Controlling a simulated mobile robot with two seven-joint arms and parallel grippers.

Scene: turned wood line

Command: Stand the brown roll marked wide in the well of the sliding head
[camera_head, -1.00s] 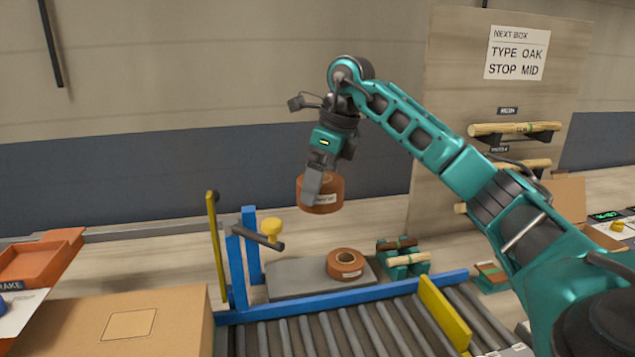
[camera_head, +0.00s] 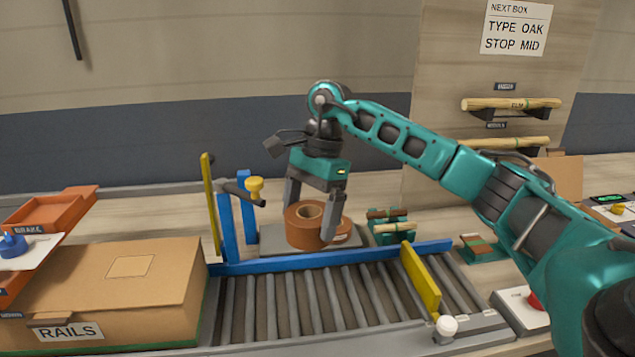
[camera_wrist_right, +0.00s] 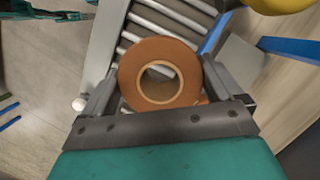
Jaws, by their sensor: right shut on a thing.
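My right gripper (camera_head: 311,222) is shut on a brown roll (camera_head: 303,236), with a finger on each side of it. The roll is held level, its pale-rimmed hole facing up. It also shows between the fingers in the right wrist view (camera_wrist_right: 132,80). No writing on it can be read now. A second brown roll (camera_head: 345,238) is mostly hidden behind the held one, on a grey plate (camera_head: 273,241). A blue upright frame (camera_head: 228,225) with a dark arm and yellow knob (camera_head: 254,187) stands left of the plate. I cannot make out a well. My left gripper is not in view.
A roller conveyor (camera_head: 300,303) with blue rails and a yellow stop plate (camera_head: 421,280) runs in front. A cardboard box (camera_head: 110,290) stands at the left. A green holder with wood pieces (camera_head: 390,232) is right of the plate. Orange trays (camera_head: 45,220) are at far left.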

